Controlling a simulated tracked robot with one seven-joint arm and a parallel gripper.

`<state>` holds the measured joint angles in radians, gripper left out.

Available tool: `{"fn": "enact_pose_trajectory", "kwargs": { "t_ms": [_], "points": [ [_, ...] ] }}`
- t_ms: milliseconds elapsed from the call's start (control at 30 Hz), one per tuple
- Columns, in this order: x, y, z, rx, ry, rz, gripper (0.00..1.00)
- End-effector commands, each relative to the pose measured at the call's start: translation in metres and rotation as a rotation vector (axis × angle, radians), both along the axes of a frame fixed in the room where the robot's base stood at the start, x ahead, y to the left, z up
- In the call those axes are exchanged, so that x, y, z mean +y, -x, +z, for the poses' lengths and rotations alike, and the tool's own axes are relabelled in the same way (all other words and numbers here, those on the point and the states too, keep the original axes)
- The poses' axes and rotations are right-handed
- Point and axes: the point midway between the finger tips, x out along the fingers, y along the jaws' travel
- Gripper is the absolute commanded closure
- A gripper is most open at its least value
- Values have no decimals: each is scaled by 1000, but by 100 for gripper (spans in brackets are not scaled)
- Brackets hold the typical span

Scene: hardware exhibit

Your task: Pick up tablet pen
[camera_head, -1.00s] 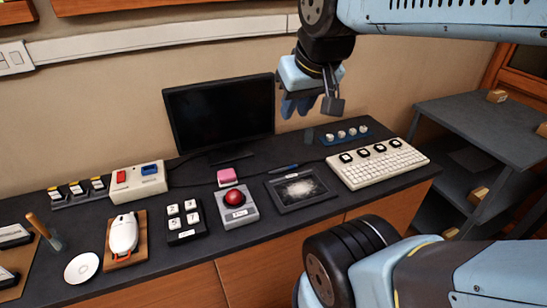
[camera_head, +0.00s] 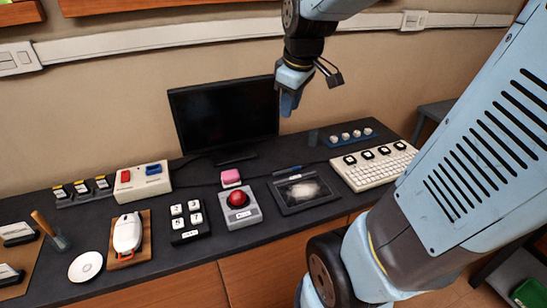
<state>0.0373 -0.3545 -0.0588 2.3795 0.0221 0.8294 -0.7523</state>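The tablet pen (camera_head: 287,170) is a thin dark blue stick lying on the dark counter, just behind the drawing tablet (camera_head: 312,207). The tablet is a flat black slab with a pale smudged patch on its screen. My gripper (camera_head: 290,106) has light blue fingers that point down. It hangs in the air in front of the monitor's right edge, well above the pen and apart from it. Nothing shows in its fingers. The fingers overlap in this view, so their gap cannot be made out.
A black monitor (camera_head: 222,115) stands at the back. A pink block (camera_head: 231,177) and a red button box (camera_head: 240,214) lie left of the tablet. A white keyboard (camera_head: 373,170) lies to the right, with a row of round knobs (camera_head: 352,136) behind it.

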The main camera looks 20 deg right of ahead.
Motion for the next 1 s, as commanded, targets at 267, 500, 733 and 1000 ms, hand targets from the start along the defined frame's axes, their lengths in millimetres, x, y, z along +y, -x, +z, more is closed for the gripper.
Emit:
{"fn": "enact_pose_trajectory", "kwargs": {
  "t_ms": [267,500,733,1000],
  "points": [
    [-26,-54,-51,112,78,335,75],
    [-51,-91,-104,196,121,626,75],
    [-69,-111,-145,249,137,838,75],
    [-75,-117,-169,267,140,918,75]
  ]
}}
